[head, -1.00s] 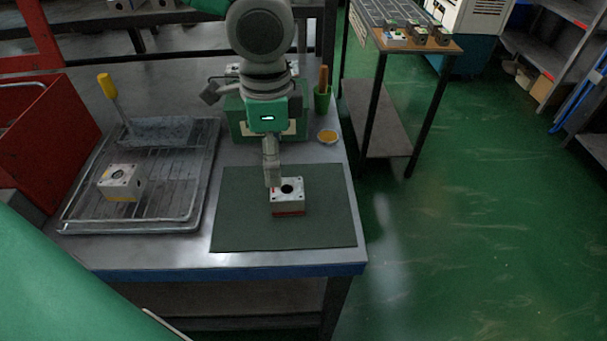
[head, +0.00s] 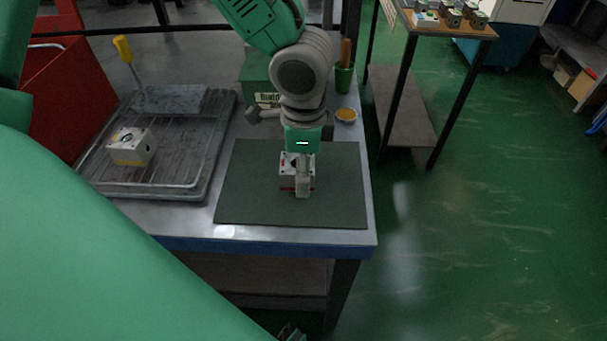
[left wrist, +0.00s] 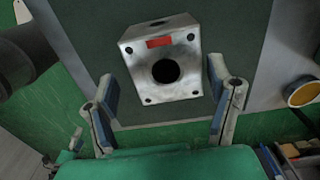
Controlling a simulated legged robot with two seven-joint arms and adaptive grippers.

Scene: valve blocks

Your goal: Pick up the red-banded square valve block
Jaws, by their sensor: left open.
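The red-banded square valve block (head: 289,164) sits on the dark green mat (head: 245,192). It is pale, with a round hole and a red band low on its side. My left gripper (head: 302,188) is over it in the head view and hides part of it. In the left wrist view, the block (left wrist: 160,72) shows its dark hole and a red mark. My left gripper's open fingers (left wrist: 162,85) stand on either side of its lower part, with gaps visible. Whether they touch it anywhere cannot be told.
A yellow-marked block (head: 131,147) sits on a wire rack in the grey tray (head: 190,193) at left. A yellow dish (head: 346,115), green cup (head: 344,78) and green box (head: 256,72) stand behind the mat. The mat's right side is clear.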

